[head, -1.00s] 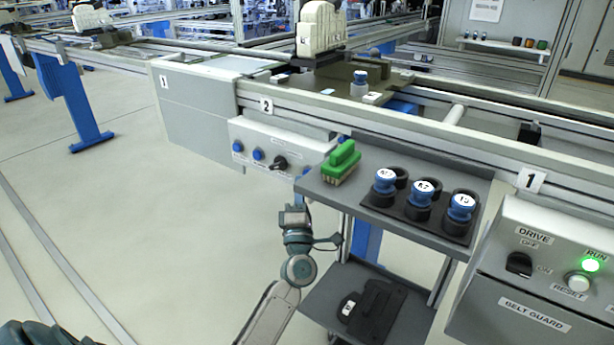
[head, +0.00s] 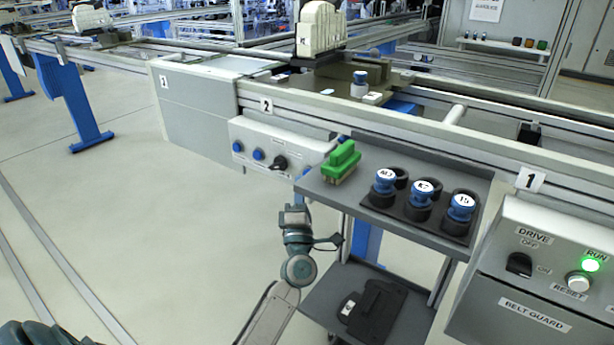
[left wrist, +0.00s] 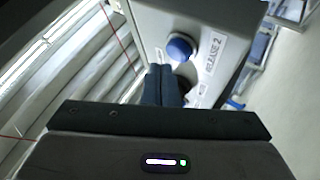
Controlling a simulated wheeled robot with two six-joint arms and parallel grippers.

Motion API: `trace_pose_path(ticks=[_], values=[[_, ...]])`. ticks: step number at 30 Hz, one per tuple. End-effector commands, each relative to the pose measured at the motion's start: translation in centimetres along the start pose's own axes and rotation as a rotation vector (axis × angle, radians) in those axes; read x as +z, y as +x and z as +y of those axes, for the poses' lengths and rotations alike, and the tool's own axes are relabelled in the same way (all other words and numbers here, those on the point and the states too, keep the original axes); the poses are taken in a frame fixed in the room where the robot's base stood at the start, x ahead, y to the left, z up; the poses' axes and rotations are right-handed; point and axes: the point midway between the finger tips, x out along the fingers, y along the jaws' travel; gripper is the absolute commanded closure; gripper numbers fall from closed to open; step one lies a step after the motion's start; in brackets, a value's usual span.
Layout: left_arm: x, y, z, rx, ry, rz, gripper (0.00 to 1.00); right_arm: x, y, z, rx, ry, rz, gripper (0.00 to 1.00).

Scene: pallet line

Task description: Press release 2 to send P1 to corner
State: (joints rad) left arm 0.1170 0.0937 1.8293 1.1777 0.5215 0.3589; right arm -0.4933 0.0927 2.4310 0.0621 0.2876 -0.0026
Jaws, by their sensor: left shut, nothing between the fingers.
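In the left wrist view a round blue button (left wrist: 180,47) sits on a grey panel beside a label reading RELEASE 2 (left wrist: 213,53). My left gripper (left wrist: 163,72) is shut and empty, its dark fingertips just short of the button in that picture; I cannot tell if they touch. In the head view the left gripper (head: 296,208) is below the right end of the grey control box (head: 290,140), which carries blue buttons and a black knob. A dark pallet (head: 335,78) stands on the line behind the box; I cannot read P1 on it. My right gripper is out of view.
A grey cart (head: 320,192) holds a green brush (head: 342,160) and blue-topped parts in a black holder (head: 410,212), close right of my arm. The drive panel (head: 545,275) is at the far right. Open floor lies to the left.

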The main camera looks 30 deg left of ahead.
Motion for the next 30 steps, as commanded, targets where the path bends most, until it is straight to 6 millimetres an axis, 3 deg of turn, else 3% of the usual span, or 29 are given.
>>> trace_pose_path(ticks=[30], values=[[0.45, 0.61, -0.41, 0.0, 0.0, 0.0, 1.0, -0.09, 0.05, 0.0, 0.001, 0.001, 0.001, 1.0]])
